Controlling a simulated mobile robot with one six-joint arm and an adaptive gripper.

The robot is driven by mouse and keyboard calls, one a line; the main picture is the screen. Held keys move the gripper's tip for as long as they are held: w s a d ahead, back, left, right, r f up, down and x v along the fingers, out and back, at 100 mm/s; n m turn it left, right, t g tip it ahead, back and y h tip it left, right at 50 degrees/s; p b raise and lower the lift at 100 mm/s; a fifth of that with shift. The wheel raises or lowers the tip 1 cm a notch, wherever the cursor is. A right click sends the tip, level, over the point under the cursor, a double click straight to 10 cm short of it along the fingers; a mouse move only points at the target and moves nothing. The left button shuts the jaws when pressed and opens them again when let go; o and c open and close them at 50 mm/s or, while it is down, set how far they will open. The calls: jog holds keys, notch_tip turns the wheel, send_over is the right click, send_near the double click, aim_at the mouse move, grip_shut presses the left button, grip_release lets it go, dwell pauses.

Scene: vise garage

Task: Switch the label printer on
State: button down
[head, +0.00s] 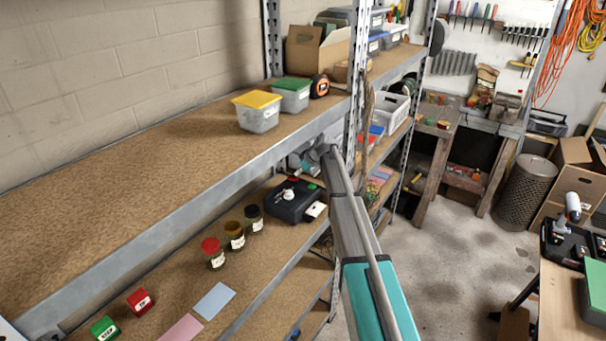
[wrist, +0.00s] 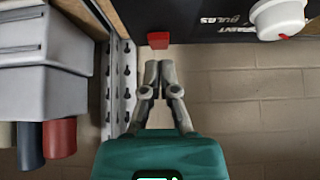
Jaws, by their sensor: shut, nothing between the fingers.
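The label printer (head: 292,203) is a black box on the lower shelf, with a white knob on top and a pale piece at its right end. In the wrist view, a dark body (wrist: 205,24) at the top edge carries partly cut-off white lettering. A white knob (wrist: 278,18) with a red mark and a small red block (wrist: 158,40) show beside it. My gripper (wrist: 160,68) is shut and empty, its fingertips just below the red block in the picture; I cannot tell whether they touch. In the head view my gripper (head: 303,163) is partly hidden by the upper shelf.
The upper shelf (head: 150,170) overhangs the printer and has a metal front edge. Jars (head: 235,236) stand left of the printer. A perforated metal post (wrist: 120,85) and grey bins (wrist: 45,50) are left of my fingers in the wrist view.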

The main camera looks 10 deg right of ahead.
aim_at(293, 179)
jog(key=shift+b+x, duration=0.7)
jog(key=shift+x, duration=0.5)
